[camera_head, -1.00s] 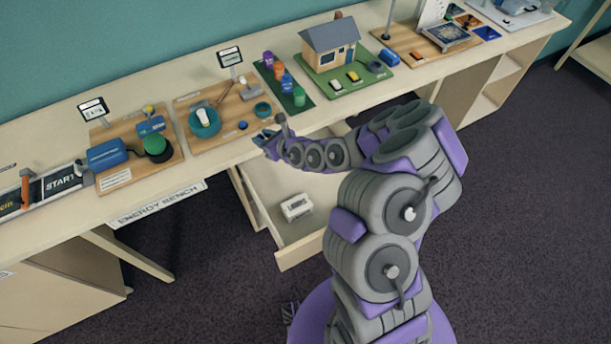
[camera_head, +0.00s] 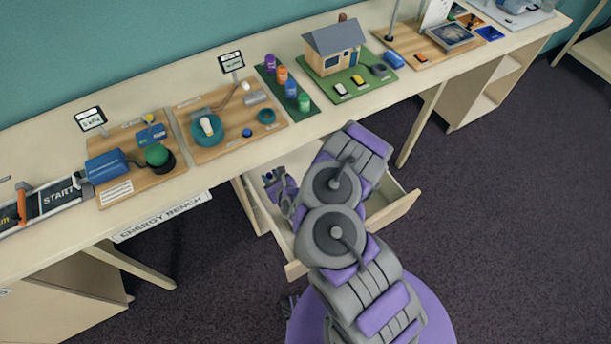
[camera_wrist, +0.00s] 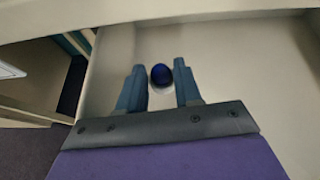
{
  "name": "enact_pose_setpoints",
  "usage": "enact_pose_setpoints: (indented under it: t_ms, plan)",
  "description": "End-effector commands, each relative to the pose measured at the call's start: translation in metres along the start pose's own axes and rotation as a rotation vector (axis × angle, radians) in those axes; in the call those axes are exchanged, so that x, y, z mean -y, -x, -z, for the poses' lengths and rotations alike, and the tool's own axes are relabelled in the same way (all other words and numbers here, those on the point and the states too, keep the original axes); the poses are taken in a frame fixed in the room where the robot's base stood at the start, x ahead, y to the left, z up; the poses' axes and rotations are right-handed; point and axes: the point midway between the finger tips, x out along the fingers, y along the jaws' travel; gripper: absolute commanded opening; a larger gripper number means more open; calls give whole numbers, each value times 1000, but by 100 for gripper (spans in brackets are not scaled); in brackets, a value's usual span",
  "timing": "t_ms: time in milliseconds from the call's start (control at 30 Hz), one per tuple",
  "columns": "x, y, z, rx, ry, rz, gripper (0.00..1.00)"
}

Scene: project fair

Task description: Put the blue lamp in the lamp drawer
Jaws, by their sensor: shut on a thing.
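The blue lamp (camera_wrist: 161,74), a dark blue bulb with a pale base, is between the two fingers of my gripper (camera_wrist: 159,70) in the wrist view. My gripper is shut on it. The lamp drawer (camera_head: 403,209) is pulled out below the bench. Its pale wall and floor fill much of the wrist view (camera_wrist: 235,60). In the head view my gripper (camera_head: 275,180) is low, over the drawer opening, just below the bench's front edge. My arm covers much of the drawer's inside. Whether the lamp touches the drawer floor I cannot tell.
The bench top (camera_head: 130,222) runs above the drawer and overhangs its back. On it are a wooden board (camera_head: 205,155) with a teal ring, a green strip (camera_head: 277,92) with coloured pieces, and a model house (camera_head: 333,48). Dark carpet right of the drawer is clear.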

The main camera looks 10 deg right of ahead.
Motion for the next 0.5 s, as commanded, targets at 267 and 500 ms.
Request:
enact_pose_setpoints:
  t_ms: [267,500]
  plan:
    - [63,0,5,0,-4,8,0]
    - [112,-2,8,-2,3,8,0]
